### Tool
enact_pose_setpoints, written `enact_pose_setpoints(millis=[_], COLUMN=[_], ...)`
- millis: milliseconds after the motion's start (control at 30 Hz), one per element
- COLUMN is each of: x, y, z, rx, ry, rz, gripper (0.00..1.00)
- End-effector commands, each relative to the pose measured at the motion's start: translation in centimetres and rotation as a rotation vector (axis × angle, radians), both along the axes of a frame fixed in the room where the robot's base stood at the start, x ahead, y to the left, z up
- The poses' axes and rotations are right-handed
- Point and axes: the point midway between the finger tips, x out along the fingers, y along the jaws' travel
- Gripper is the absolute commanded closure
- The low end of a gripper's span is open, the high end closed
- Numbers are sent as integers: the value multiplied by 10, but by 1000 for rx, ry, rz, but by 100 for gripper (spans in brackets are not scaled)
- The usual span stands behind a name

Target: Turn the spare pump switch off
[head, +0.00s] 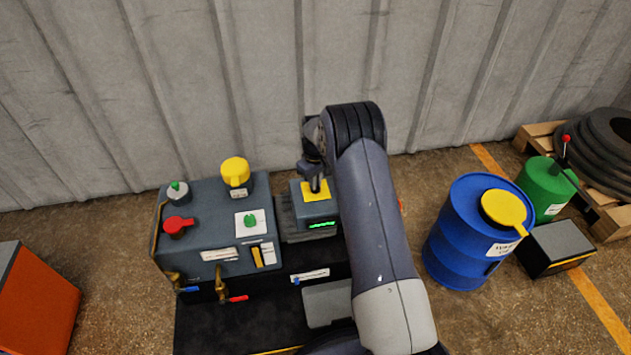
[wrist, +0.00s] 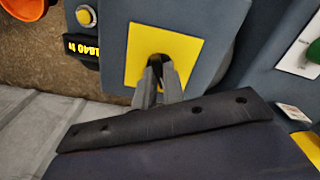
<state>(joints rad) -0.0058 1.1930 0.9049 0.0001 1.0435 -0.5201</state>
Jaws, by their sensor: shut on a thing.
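A yellow square plate (head: 309,189) lies on top of a small grey box (head: 316,208) with a lit green display. In the wrist view the same yellow plate (wrist: 185,52) has a small dark knob (wrist: 159,58) at its middle, mostly hidden by my fingers. My gripper (head: 315,184) points down at this plate. In the wrist view its two fingers (wrist: 158,72) are close together, shut on the dark knob. No readable label marks this as the spare pump switch. The knob's turned position cannot be told.
Right stand a blue drum (head: 462,235), green drum (head: 543,190) and black box (head: 557,248). A ribbed wall (head: 240,80) runs behind.

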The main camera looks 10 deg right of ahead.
Motion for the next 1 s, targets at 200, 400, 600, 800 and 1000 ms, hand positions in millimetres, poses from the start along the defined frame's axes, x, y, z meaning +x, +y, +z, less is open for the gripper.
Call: enact_pose_setpoints(millis=[200, 400, 600, 800, 1000], x=[-1, -1, -1, 0, 0], y=[0, 0, 0, 0, 0], z=[0, 0, 0, 0, 2], rx=[-1, -1, 0, -1, 0], ry=[3, 3, 2, 1, 0], rz=[15, 15, 14, 13, 13], gripper=[100, 100, 79, 68, 68])
